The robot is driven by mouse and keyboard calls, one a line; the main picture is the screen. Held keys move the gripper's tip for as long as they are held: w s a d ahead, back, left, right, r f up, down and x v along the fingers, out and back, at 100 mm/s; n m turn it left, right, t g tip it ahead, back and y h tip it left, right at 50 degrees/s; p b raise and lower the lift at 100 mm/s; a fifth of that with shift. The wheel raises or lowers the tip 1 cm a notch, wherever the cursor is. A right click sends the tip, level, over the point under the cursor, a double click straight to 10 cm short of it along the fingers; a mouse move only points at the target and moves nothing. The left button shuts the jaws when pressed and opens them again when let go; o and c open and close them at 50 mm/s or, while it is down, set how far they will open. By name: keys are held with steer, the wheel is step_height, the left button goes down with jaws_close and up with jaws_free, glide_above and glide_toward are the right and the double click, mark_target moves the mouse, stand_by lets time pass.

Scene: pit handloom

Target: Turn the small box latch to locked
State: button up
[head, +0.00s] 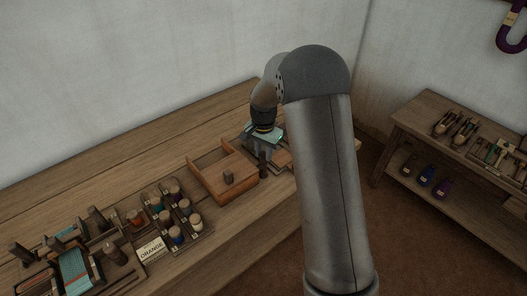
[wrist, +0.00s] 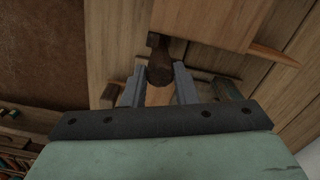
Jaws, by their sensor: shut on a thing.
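My gripper (wrist: 159,82) points down over the bench, with both grey fingers in the wrist view. It is shut on a dark brown wooden piece (wrist: 161,67), which appears to be the latch; its turned position cannot be told. A pale wooden panel (wrist: 205,18) lies just beyond the fingertips. In the head view my gripper (head: 264,150) is at the right part of the bench, partly hidden by my arm. A dark upright peg (head: 263,166) stands close to it. I cannot tell which piece is the small box itself.
A side table (head: 430,105) with tools stands at right. The bench's back strip is clear.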

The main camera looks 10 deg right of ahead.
steer(key=n+b, duration=0.2)
steer(key=n, duration=0.2)
steer(key=shift+f, duration=0.1)
steer(key=n+b, duration=0.2)
steer(key=n, duration=0.7)
steer(key=shift+b, duration=0.4)
steer(key=n, duration=0.4)
steer(key=shift+n, duration=0.3)
steer(key=o, duration=1)
steer(key=shift+r, duration=0.2)
